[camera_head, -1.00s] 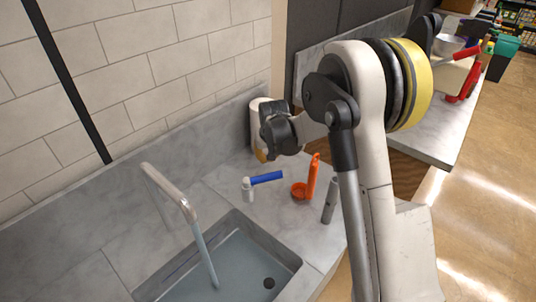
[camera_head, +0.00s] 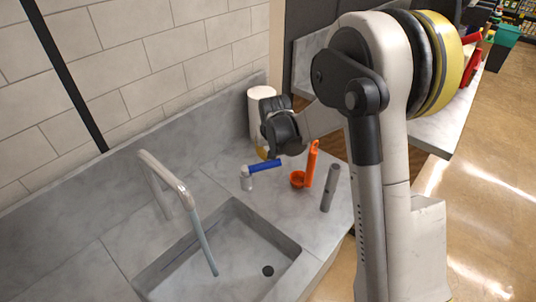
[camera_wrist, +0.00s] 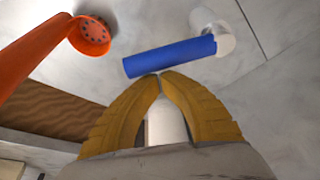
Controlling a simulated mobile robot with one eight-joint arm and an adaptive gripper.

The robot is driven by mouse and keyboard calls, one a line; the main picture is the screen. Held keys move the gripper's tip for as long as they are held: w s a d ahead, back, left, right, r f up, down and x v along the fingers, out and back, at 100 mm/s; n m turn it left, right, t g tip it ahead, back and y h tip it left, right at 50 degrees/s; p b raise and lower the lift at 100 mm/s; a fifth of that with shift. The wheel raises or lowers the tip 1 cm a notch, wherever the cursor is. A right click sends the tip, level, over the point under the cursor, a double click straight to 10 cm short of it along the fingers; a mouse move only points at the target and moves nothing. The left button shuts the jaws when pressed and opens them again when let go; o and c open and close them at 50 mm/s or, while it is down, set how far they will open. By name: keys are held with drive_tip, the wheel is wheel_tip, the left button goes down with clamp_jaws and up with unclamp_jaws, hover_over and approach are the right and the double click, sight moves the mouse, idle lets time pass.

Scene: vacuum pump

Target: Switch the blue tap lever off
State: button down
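The blue tap lever (camera_head: 265,166) sticks out to the right from a small white post (camera_head: 246,179) on the counter behind the sink. In the wrist view the lever (camera_wrist: 170,56) lies across the picture just beyond my fingertips, with its white post (camera_wrist: 213,32) at upper right. My gripper (camera_head: 268,153) is mostly hidden behind its dark wrist in the head view. In the wrist view its yellow fingers (camera_wrist: 160,78) meet at the tips, with nothing held. I cannot tell whether they touch the lever. The metal faucet (camera_head: 168,180) has a stream of water below its spout.
A white cylinder (camera_head: 262,108) stands by the tiled wall. The sink (camera_head: 228,212) is in front. Counter between lever and faucet is clear.

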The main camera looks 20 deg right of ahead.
drive_tip(key=shift+s+d+m, duration=0.1)
drive_tip(key=shift+s+m, duration=0.25)
drive_tip(key=shift+m, duration=0.15)
drive_tip(key=shift+s+m+h, duration=0.5)
drive_tip(key=shift+s+m, duration=0.35)
drive_tip(key=shift+m, duration=0.15)
drive_tip(key=s+m, duration=0.2)
drive_tip(key=shift+m+g+h, duration=0.3)
drive_tip(key=shift+m+h, duration=0.1)
drive_tip(key=shift+s+a+m+g+h+b, duration=0.2)
drive_tip(key=shift+s+a+m, duration=0.25)
drive_tip(key=shift+s+m, duration=0.35)
drive_tip(key=shift+s+a+m+g+h+b, duration=0.2)
drive_tip(key=shift+s+a+m, duration=0.2)
drive_tip(key=shift+s+m, duration=0.4)
drive_tip(key=p, duration=0.4)
approach(273, 165)
drive_tip(key=shift+s+d+r, duration=0.25)
drive_tip(key=shift+s+r, duration=0.05)
drive_tip(key=shift+r, duration=0.2)
drive_tip(key=shift+s+d+r, duration=0.25)
drive_tip(key=shift+s+r, duration=0.05)
drive_tip(key=shift+r, duration=0.2)
